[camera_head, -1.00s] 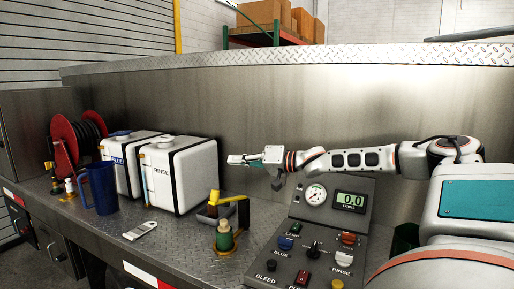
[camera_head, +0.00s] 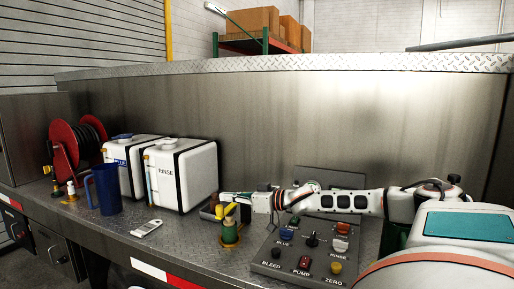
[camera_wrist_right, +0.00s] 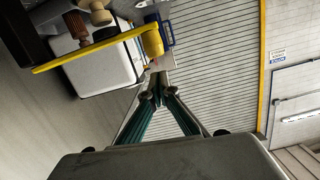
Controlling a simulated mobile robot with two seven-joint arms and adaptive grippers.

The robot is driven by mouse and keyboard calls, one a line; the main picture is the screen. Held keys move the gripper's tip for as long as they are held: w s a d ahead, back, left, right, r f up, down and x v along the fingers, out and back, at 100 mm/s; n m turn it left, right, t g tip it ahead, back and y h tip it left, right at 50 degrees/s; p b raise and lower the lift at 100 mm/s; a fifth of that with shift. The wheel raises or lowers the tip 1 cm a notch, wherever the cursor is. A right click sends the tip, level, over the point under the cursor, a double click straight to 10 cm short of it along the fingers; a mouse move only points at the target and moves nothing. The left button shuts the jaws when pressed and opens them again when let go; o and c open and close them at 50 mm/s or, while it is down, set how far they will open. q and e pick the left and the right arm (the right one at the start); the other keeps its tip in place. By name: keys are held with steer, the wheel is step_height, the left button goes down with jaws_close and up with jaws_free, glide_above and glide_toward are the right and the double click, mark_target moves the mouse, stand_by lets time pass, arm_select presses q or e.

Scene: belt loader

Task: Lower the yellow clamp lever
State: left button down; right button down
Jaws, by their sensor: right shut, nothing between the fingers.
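The yellow clamp lever (camera_head: 229,209) is at the middle of the bench in the head view, partly hidden by my right gripper. In the wrist view the lever (camera_wrist_right: 95,51) is a long yellow bar, running from a yellow block to the left. My right gripper (camera_head: 228,197) is shut and empty, just above and beside the lever in the head view. In the wrist view its fingertips (camera_wrist_right: 159,80) meet just below the yellow block; whether they touch it I cannot tell. My left gripper is not in view.
A green fitting (camera_head: 230,232) stands just below the lever. The control panel (camera_head: 262,254) is on the right. White RINSE tank (camera_head: 182,175), blue jug (camera_head: 105,190), and a flat grey-white tool (camera_head: 147,228) are on the left. A steel wall rises behind.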

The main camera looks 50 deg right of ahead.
steer(key=shift+s+a+f, duration=0.1)
steer(key=shift+a+f, duration=0.1)
steer(key=shift+f, duration=0.45)
steer(key=shift+s+a+f, duration=0.1)
steer(key=shift+a+f, duration=0.05)
steer(key=shift+f, duration=0.5)
steer(key=shift+f, duration=0.15)
